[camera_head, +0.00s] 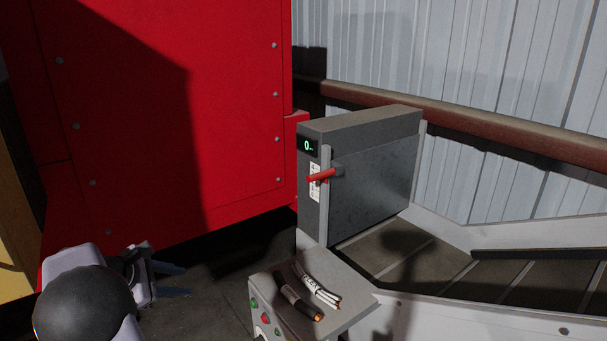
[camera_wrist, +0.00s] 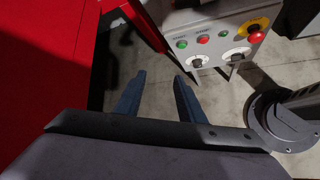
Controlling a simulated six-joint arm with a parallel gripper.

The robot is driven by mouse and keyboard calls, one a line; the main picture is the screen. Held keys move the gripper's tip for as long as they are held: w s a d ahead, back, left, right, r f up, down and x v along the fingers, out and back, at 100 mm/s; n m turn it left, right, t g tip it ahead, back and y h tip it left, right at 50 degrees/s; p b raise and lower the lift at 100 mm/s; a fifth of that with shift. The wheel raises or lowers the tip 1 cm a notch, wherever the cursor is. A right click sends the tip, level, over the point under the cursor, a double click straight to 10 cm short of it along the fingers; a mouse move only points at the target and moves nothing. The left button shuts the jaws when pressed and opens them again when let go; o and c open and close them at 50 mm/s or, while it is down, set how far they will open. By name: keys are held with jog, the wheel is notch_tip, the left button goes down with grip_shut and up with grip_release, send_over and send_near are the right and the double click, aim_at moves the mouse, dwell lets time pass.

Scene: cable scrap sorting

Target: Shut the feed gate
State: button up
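The feed gate (camera_head: 375,180) is a dark grey upright housing over the start of a conveyor. A red lever (camera_head: 322,175) sticks out at its left front corner, beside a white marked scale (camera_head: 315,190). A small display (camera_head: 307,145) above it reads a green 0. My gripper (camera_head: 188,280) is low at the left of the head view, well apart from the lever, below and left of it. In the wrist view its two blue-grey fingers (camera_wrist: 159,78) are spread with nothing between them. The gate and lever are not in the wrist view.
A control box (camera_head: 272,318) stands between my gripper and the conveyor (camera_head: 385,248). Cable pieces (camera_head: 305,290) lie on its top. Its buttons and red emergency stop (camera_wrist: 256,35) show in the wrist view. A large red cabinet (camera_head: 170,110) stands behind on the left.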

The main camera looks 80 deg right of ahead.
jog(key=s+d+r+g+h, duration=0.1)
jog(key=s+d+r+g, duration=0.2)
jog(key=d, duration=0.5)
jog(key=n+g+h+p, duration=0.2)
jog(key=g+h, duration=0.1)
jog(key=g, duration=0.3)
send_near(309, 179)
jog(key=w+d+x, duration=0.1)
jog(key=x, duration=0.4)
jog(key=p+x, duration=0.1)
jog(key=x, duration=0.1)
jog(key=p+x, duration=0.2)
jog(key=x, duration=0.1)
jog(key=shift+s+f, duration=0.15)
jog(key=shift+s, duration=0.25)
jog(key=shift+p+x, duration=0.8)
jog(key=shift+x, duration=0.15)
grip_shut()
